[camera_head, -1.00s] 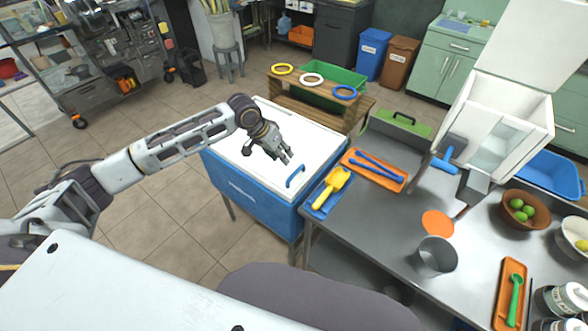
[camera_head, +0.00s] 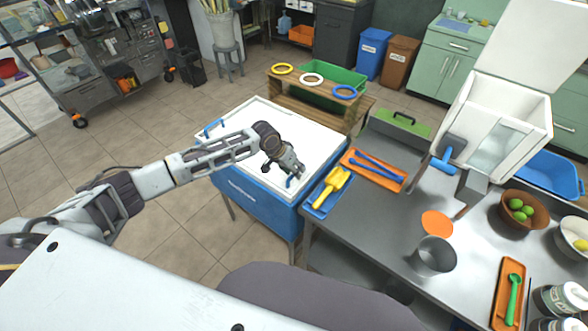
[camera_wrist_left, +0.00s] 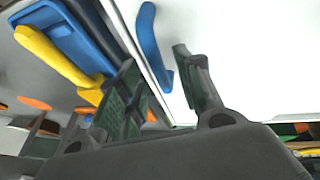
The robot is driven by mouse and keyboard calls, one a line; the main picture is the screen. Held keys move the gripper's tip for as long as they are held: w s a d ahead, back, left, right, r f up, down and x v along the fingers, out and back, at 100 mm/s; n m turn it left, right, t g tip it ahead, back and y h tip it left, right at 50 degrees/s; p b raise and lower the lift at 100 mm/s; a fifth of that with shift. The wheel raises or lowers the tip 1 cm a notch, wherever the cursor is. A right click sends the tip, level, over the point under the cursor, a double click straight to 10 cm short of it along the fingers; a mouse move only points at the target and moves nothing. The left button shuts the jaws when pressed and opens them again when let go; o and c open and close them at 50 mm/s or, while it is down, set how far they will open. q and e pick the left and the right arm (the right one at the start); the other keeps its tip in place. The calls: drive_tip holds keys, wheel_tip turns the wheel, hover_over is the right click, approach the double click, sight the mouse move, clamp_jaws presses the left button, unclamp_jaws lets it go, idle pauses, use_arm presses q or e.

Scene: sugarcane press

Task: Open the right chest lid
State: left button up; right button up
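The blue chest (camera_head: 258,196) has a white top (camera_head: 235,148), shut flat, with blue handles near two of its edges. The right handle (camera_head: 289,182) is at the edge next to the steel table and is partly hidden by my left gripper (camera_head: 295,172). The left handle (camera_head: 213,127) is at the far left edge. In the left wrist view the right handle (camera_wrist_left: 153,45) stands on the white lid (camera_wrist_left: 225,50), just ahead of the gap between my open left fingers (camera_wrist_left: 158,72). I cannot tell if they touch it. My right gripper is not in view.
A yellow scoop (camera_head: 333,187) in a blue tray (camera_head: 322,207) lies on the steel table (camera_head: 350,235) close beside the handle. An orange tray (camera_head: 392,182) with blue tools is beyond it. A wooden stand (camera_head: 300,107) with rings is behind the chest.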

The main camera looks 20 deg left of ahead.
use_arm(q)
drive_tip(key=shift+w+d+f, duration=0.1)
drive_tip(key=shift+f, duration=0.1)
clamp_jaws()
idle(0.4)
